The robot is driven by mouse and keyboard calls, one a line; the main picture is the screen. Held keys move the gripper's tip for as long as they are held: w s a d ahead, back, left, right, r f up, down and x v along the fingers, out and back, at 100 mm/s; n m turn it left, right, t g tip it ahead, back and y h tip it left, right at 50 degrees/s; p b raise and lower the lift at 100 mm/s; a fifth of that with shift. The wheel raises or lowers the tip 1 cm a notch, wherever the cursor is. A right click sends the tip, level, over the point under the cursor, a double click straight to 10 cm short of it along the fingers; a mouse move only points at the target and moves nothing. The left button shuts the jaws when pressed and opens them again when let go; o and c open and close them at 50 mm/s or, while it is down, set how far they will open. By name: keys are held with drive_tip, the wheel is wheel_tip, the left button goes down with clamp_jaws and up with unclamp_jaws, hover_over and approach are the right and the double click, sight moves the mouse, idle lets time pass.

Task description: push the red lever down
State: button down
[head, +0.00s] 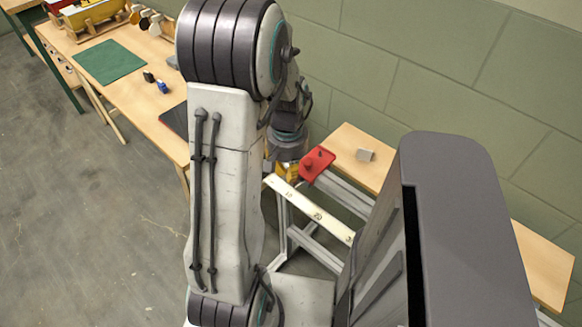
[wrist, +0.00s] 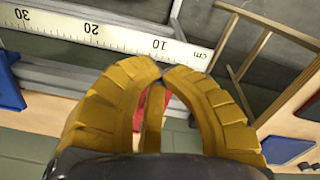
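A red part (head: 317,163), which I take to be the red lever, shows at the end of a grey metal frame, just right of my gripper. My gripper (head: 288,171) is mostly hidden behind my arm in the head view; only a little of its yellow shows. In the wrist view, my gripper's yellow fingers (wrist: 163,72) curve together with their tips meeting or nearly so. Red (wrist: 139,112) shows behind and between the fingers, mostly covered by them. I cannot tell whether they touch it. Nothing is visibly held.
A white centimetre ruler (head: 311,210) lies along the grey metal frame (head: 305,240); it also crosses the wrist view (wrist: 100,32). A green mat (head: 109,61) lies on the bench at left. Open floor is at lower left.

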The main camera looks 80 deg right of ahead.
drive_tip(key=shift+w+a+f+b, duration=0.3)
drive_tip(key=shift+a+f+b, duration=0.15)
drive_tip(key=shift+f+b, duration=0.35)
drive_tip(key=shift+a+f+b, duration=0.15)
drive_tip(key=shift+f+b, duration=0.5)
drive_tip(key=shift+f, duration=0.1)
idle(0.6)
drive_tip(key=shift+r, duration=0.1)
idle(0.3)
wheel_tip(320, 180, up, 9)
drive_tip(key=p, duration=0.7)
idle(0.4)
idle(0.8)
drive_tip(key=w+a+r+n+t, duration=0.1)
drive_tip(key=w+a+r+n, duration=0.3)
drive_tip(key=a, duration=0.6)
drive_tip(key=w+a+r+n+t, duration=0.1)
drive_tip(key=w+a+r+n, duration=0.3)
drive_tip(key=w+a+n, duration=0.4)
drive_tip(key=w+a+r+n+t, duration=0.1)
drive_tip(key=w+a+r+n, duration=0.2)
drive_tip(key=a, duration=1)
drive_tip(key=shift+w+a+r+n+t, duration=0.15)
drive_tip(key=shift+w+r+n+t, duration=0.2)
drive_tip(key=shift+w+n, duration=1.7)
